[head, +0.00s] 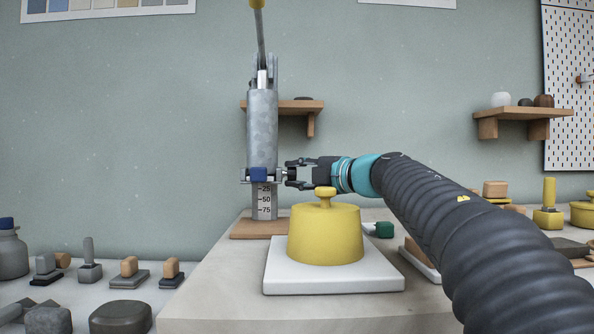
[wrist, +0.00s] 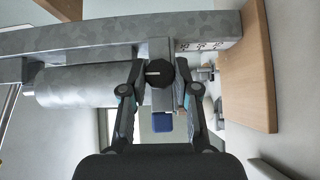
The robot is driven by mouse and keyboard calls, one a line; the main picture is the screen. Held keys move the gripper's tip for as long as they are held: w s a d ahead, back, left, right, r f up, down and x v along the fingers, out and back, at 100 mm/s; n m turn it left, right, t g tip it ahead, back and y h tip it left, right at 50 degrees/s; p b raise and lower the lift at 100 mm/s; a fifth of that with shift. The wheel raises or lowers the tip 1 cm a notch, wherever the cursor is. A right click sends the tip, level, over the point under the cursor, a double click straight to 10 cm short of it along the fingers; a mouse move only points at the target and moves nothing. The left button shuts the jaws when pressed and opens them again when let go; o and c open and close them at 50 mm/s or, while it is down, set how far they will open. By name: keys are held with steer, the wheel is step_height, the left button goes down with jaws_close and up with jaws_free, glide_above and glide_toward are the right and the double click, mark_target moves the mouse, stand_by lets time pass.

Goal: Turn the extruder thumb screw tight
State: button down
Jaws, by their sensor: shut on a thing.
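The extruder (head: 262,128) is a grey metal barrel with a lever on top, held on a post with a printed scale. Its thumb screw (wrist: 159,73) is a dark round knob with a pale line across its face, in the middle of the wrist view. My gripper (head: 288,174) reaches in from the right at the extruder's lower end. In the wrist view its two fingers (wrist: 158,78) close on the knob from both sides. In the head view the fingers mostly hide the knob. A blue block (head: 258,174) sits beside it at the barrel's foot.
The extruder stands on a wooden base (head: 260,228). A yellow lidded pot (head: 325,235) on a white slab (head: 335,280) stands in front, under my arm. A green item (head: 384,229) lies behind the slab. Stamps and jars crowd the lower left.

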steer(key=shift+w+r+m+g+h+p, duration=0.1)
steer(key=shift+m+g+h+p, duration=0.45)
steer(key=shift+m+g+p, duration=1.05)
steer(key=shift+w+r+m+g+h+p, duration=0.15)
steer(key=shift+m+g+h+p, duration=0.5)
steer(key=shift+g+p, duration=1.1)
steer(key=shift+w+r+m+g+h+p, duration=0.1)
steer(key=shift+m+g+h+p, duration=0.4)
steer(key=shift+m+g+p, duration=1.15)
steer(key=shift+s+n+t+p, duration=0.1)
steer(key=shift+n+t+p, duration=0.25)
steer(key=shift+p, duration=0.2)
steer(key=c, duration=0.9)
jaws_free()
steer(key=shift+o, duration=0.2)
steer(key=shift+d+r, duration=0.1)
